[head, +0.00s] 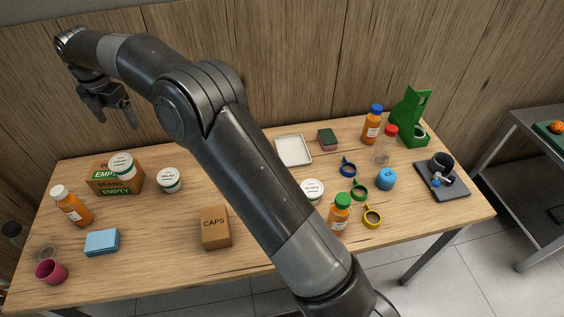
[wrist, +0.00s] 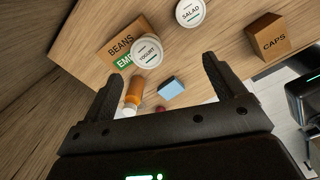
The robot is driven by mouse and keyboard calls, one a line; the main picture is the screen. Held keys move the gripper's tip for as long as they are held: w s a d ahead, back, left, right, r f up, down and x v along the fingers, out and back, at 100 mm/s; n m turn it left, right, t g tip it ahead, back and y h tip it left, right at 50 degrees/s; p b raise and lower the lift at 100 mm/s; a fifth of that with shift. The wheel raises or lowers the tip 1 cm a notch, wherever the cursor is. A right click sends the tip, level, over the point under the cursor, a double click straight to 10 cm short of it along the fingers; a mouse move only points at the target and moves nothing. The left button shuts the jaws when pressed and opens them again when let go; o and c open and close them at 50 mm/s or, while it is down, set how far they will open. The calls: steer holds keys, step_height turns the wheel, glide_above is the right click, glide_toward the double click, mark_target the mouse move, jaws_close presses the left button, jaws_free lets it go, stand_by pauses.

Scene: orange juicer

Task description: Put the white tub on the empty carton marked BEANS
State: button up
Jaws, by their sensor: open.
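The brown carton marked BEANS (head: 103,186), with green EMPTY labels, stands at the left of the table; it also shows in the wrist view (wrist: 119,38). A white tub with a round lid (head: 121,163) appears to sit on its top, toward the right side. In the wrist view this tub (wrist: 148,50) reads YOGURT and covers part of the carton. My gripper (head: 107,114) is open and empty, raised above and behind the carton, apart from the tub. In the wrist view its fingers (wrist: 160,78) frame nothing held.
A white SALAD tub (head: 169,179) stands right of the carton, and an OLIVES tub (head: 312,190) near my arm. An orange bottle (head: 73,208), blue block (head: 102,242), magenta cup (head: 51,271) and CAPS box (head: 216,229) stand nearby. The wooden wall is behind.

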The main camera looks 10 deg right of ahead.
steer(key=s+d+r+m+t, duration=0.1)
steer(key=s+d+r+m, duration=0.35)
steer(key=d, duration=0.55)
steer(key=s+d+r+m+t, duration=0.1)
steer(key=s+d+r+m, duration=0.4)
steer(key=d, duration=0.4)
steer(key=s+d+r+m+t, duration=0.1)
steer(key=s+d+r+m, duration=0.2)
steer(key=d+r+m, duration=0.5)
steer(key=s+d+f+m+t, duration=0.1)
steer(key=s+d+f+m, duration=0.4)
steer(key=s+d, duration=0.4)
steer(key=s+d+f+m+t, duration=0.1)
steer(key=s+d+f+m, duration=0.4)
steer(key=s+d+m, duration=0.3)
steer(key=s, duration=0.4)
steer(key=shift+d+f, duration=0.35)
steer(key=shift+d, duration=0.05)
